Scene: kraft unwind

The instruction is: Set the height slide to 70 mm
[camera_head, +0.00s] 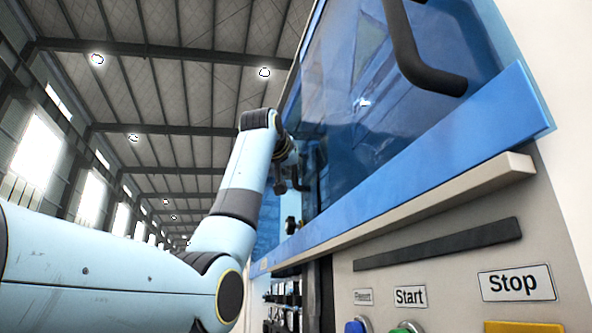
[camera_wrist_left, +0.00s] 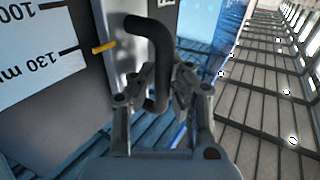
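A white scale plate (camera_wrist_left: 35,60) with black marks reading 100 and 130 mm shows in the left wrist view. A yellow pointer (camera_wrist_left: 104,47) sits close to the 130 mm mark. A black bent handle (camera_wrist_left: 158,45) stands beside the pointer, in front of a pale metal rail. My left gripper (camera_wrist_left: 162,88) has its two fingers on either side of the handle and looks shut on it. In the head view my left gripper (camera_head: 295,182) is small and dark at the machine's opening, and its fingers are hard to make out. My right gripper is in neither view.
A blue tinted guard (camera_head: 400,110) with a black grab bar (camera_head: 430,75) covers the machine's upper front. Below it are a pale ledge (camera_head: 420,205), a Start label (camera_head: 410,297) and a Stop label (camera_head: 517,284) above coloured buttons. Free space lies left of the machine.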

